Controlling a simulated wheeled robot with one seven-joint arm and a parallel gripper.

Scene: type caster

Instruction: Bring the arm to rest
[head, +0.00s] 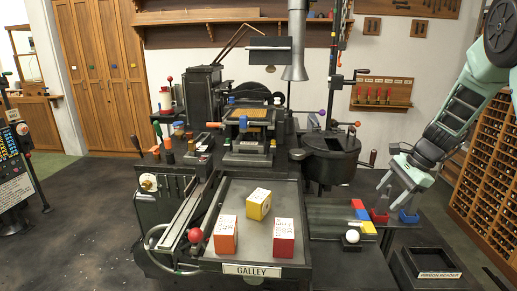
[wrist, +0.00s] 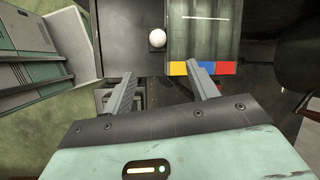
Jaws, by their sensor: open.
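My gripper (head: 396,203) hangs at the end of my pale green arm (head: 450,115) at the right of the head view. It points down above the right-hand side bench, near a small red bin (head: 380,216) and a small blue bin (head: 409,217). In the wrist view my gripper (wrist: 160,76) has its two grey fingers spread apart. Nothing is seen between them. Beyond the fingertips lie a white ball knob (wrist: 157,38) and a row of red, blue and yellow blocks (wrist: 201,68).
The galley tray (head: 252,270) holds an orange block (head: 225,238), a yellow block (head: 258,203) and a red block (head: 284,240). A dark machine with a round drum (head: 330,145) stands behind. A black ribbon reader box (head: 430,268) is at front right. A wooden pigeonhole cabinet (head: 490,170) stands beside my arm.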

